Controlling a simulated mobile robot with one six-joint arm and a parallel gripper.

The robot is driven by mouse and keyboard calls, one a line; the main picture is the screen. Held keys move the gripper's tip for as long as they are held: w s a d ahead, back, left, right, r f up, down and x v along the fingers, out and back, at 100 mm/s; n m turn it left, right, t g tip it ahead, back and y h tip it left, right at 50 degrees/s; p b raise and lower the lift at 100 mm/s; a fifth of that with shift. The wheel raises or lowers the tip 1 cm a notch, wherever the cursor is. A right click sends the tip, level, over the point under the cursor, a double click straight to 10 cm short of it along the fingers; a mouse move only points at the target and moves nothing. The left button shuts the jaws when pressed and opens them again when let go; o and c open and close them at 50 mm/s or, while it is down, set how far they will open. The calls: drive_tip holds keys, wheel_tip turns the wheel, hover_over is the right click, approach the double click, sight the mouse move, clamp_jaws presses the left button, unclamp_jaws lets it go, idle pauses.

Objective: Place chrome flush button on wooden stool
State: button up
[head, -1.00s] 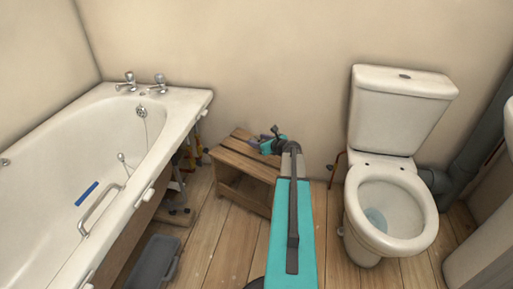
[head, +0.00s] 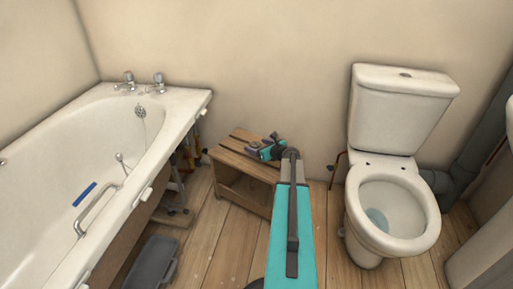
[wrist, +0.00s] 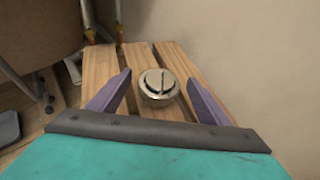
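The chrome flush button (wrist: 158,84) is a round, shiny disc with a split across its top. In the wrist view it sits on the slats of the wooden stool (wrist: 178,62), near a gap between two slats. My gripper (wrist: 158,77) is open, with one purple finger on each side of the button and a visible gap to each. In the head view the wooden stool (head: 231,161) stands against the wall between bath and toilet. My gripper (head: 252,147) is low over its top there, and I cannot make out the button.
The bath (head: 150,150) is on the left and the toilet (head: 390,205) on the right, with a small round fitting on its cistern lid. A grey tray (head: 153,262) lies on the floor by the bath.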

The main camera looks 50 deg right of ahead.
drive_tip(key=shift+r, duration=0.1)
drive_tip(key=shift+s+r, duration=0.1)
drive_tip(key=shift+s+a+r+p, duration=0.15)
drive_tip(key=shift+s+r+p, duration=0.15)
drive_tip(key=shift+s, duration=0.3)
drive_tip(key=p+v, duration=0.2)
drive_tip(key=v, duration=0.8)
drive_tip(key=shift+s+p, duration=0.2)
drive_tip(key=shift+p, duration=0.1)
drive_tip(key=shift+r, duration=0.1)
